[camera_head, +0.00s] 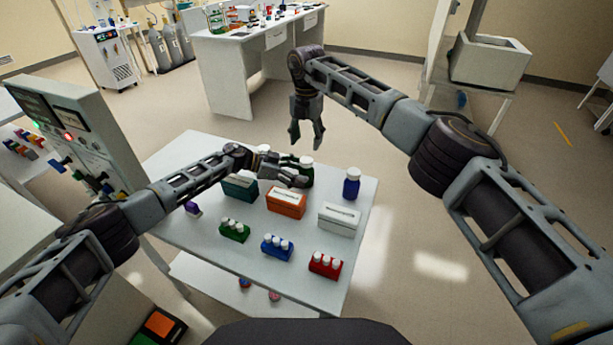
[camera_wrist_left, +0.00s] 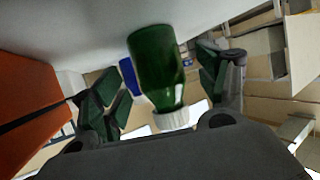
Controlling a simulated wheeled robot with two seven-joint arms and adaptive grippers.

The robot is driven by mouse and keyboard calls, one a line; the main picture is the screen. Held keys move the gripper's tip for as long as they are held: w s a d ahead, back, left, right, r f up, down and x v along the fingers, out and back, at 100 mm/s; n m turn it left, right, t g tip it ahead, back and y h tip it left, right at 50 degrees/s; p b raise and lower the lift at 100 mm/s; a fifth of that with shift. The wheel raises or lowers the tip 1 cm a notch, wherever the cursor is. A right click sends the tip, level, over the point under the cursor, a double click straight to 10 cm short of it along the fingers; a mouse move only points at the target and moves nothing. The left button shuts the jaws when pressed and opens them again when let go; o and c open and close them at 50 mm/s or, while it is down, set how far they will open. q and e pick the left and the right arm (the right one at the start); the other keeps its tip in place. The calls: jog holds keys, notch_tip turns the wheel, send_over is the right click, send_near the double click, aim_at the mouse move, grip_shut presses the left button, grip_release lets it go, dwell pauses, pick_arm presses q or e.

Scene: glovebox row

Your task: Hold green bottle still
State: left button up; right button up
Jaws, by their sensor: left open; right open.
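The green bottle (camera_head: 307,173) with a white cap stands on the white table (camera_head: 358,240), near its back. My left gripper (camera_head: 297,175) is at the bottle, partly hiding it. In the left wrist view the green bottle (camera_wrist_left: 157,62) shows between the two spread fingers (camera_wrist_left: 160,85), its cap toward the palm; I see a gap on both sides. The left gripper is open. My right gripper (camera_head: 306,138) is open and empty, in the air beyond the table's back edge.
A blue bottle (camera_head: 351,184) stands to the right of the green one. Teal (camera_head: 240,187), orange (camera_head: 286,202) and white (camera_head: 340,218) boxes stand in front. Green (camera_head: 234,230), blue (camera_head: 277,247) and red (camera_head: 325,264) vial racks are nearer. A control panel (camera_head: 80,130) is at left.

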pick_arm(q)
jog(key=shift+x, duration=1.35)
